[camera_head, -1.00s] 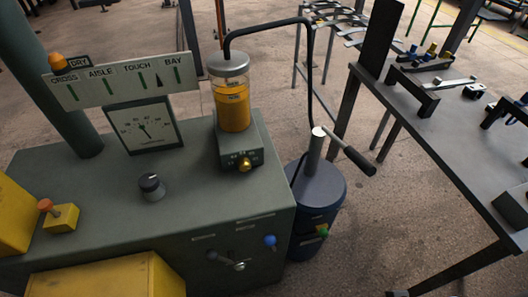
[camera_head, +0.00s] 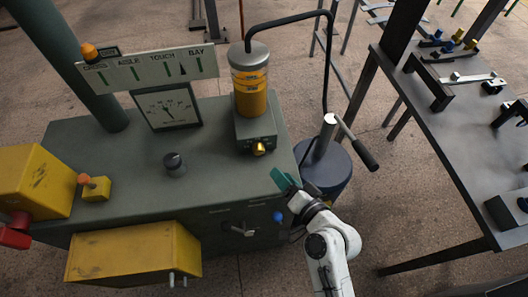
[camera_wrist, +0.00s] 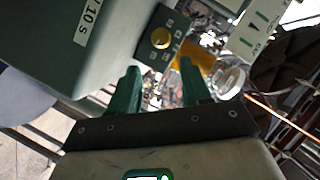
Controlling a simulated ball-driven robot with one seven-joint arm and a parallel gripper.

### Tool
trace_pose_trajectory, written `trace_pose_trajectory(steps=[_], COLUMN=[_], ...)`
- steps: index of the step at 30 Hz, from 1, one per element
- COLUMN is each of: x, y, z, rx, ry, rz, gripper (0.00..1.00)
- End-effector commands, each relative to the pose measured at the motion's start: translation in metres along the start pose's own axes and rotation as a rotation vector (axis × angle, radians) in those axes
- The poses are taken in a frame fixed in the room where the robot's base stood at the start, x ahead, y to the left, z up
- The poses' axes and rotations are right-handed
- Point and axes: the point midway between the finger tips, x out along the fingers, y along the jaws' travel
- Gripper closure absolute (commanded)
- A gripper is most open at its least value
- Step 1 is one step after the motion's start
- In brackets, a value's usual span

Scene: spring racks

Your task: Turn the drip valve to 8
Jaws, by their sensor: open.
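The drip valve's brass knob (camera_head: 259,148) sits on the front of the dark block under the clear oiler (camera_head: 250,88) with amber oil. In the wrist view the knob (camera_wrist: 160,38) lies beyond my fingertips, with small white marks around it too small to read. My gripper (camera_head: 286,180) has green fingers and is near the cabinet's front right corner, below and right of the knob and apart from it. In the wrist view my gripper (camera_wrist: 160,66) is open with nothing held between the fingers.
The grey cabinet (camera_head: 135,150) carries a dial gauge (camera_head: 167,110), a black knob (camera_head: 174,163) and yellow boxes (camera_head: 135,255). A blue drum pump (camera_head: 330,165) with a lever handle (camera_head: 357,150) stands close on the right. A dark hose arches above the oiler. A workbench (camera_head: 455,150) stands farther right.

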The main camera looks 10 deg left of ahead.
Motion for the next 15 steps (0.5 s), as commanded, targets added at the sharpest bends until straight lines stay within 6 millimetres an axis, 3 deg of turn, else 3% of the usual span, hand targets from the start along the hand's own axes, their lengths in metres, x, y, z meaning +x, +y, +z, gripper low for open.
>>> trace_pose_trajectory(steps=[5,15], x=[0.013,0.068], y=[-0.002,-0.003], z=[-0.001,-0.002], rx=[0.01,0.006], ry=[0.007,0.004], rz=[-0.007,-0.005], gripper=[0.52,0.52])
